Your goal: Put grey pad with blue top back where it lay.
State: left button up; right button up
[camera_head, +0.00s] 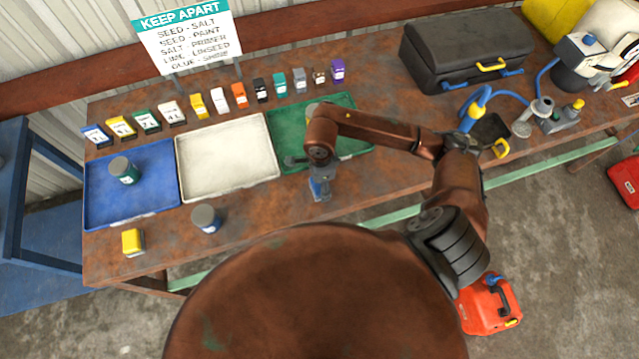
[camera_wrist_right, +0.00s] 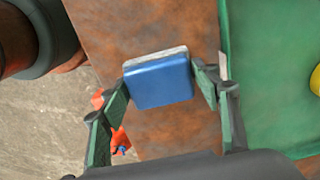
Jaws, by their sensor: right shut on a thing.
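The grey pad with blue top (camera_wrist_right: 160,80) is between the fingers of my right gripper (camera_wrist_right: 163,88) in the wrist view, its blue face toward the camera and a grey edge showing behind. In the head view the pad (camera_head: 320,189) is below the right gripper (camera_head: 318,176), over the bench's front strip, just in front of the green tray (camera_head: 350,147). The right gripper is shut on it. I cannot tell whether the pad touches the bench top. My left gripper is not in view.
A blue tray (camera_head: 150,208) holds a can (camera_head: 124,171); a cream tray (camera_head: 225,157) is empty. Another can (camera_head: 206,219) and a yellow block (camera_head: 132,242) stand near the bench's front edge. Several small labelled blocks line the back. A black case (camera_head: 465,50) is at right.

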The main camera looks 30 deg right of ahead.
jog(key=shift+f, duration=0.2)
jog(key=o, duration=1.1)
jog(key=shift+r, duration=0.1)
notch_tip(320, 180, up, 12)
jog(key=shift+r+b, duration=0.15)
jog(key=shift+b, duration=0.2)
